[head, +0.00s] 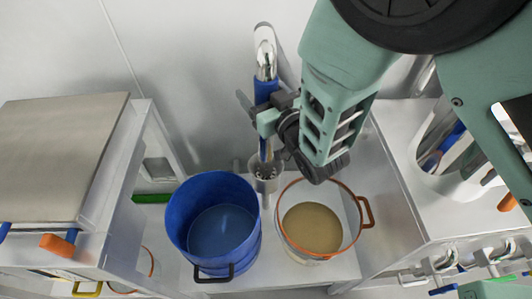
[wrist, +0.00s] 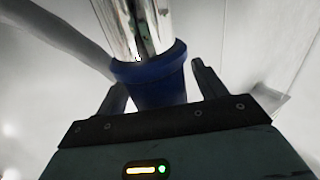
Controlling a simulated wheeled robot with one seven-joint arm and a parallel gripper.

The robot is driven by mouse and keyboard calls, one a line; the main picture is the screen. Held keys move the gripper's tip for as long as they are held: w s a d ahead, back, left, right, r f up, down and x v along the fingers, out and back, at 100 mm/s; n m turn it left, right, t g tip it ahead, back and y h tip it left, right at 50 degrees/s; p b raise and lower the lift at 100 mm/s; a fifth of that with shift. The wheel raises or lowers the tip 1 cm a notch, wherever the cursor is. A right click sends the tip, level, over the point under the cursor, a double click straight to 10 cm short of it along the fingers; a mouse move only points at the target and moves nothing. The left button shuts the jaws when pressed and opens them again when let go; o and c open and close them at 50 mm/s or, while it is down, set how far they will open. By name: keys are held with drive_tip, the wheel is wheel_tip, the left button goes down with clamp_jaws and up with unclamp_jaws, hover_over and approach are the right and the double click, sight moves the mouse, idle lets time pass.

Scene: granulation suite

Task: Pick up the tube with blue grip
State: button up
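The tube with blue grip stands nearly upright at the back, between the two buckets. Its shiny metal upper end and blue grip (head: 265,90) show in the head view, and the grip fills the middle of the wrist view (wrist: 155,82). My gripper (head: 264,108) is at the grip, with one finger on each side of it. In the wrist view my gripper (wrist: 160,88) is open, with a visible gap between the right finger and the grip. The tube's lower part is partly hidden behind my gripper and runs down towards a metal cup-like holder (head: 265,178).
A blue bucket (head: 180,228) and a white bucket with orange rim (head: 363,206) holding tan material stand below the tube. A metal-topped bench (head: 60,150) is on the left. A white cabinet (head: 405,195) with a container of tools is on the right. The wall is close behind.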

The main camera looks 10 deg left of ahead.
clamp_jaws()
drive_tip(key=shift+r, duration=0.15)
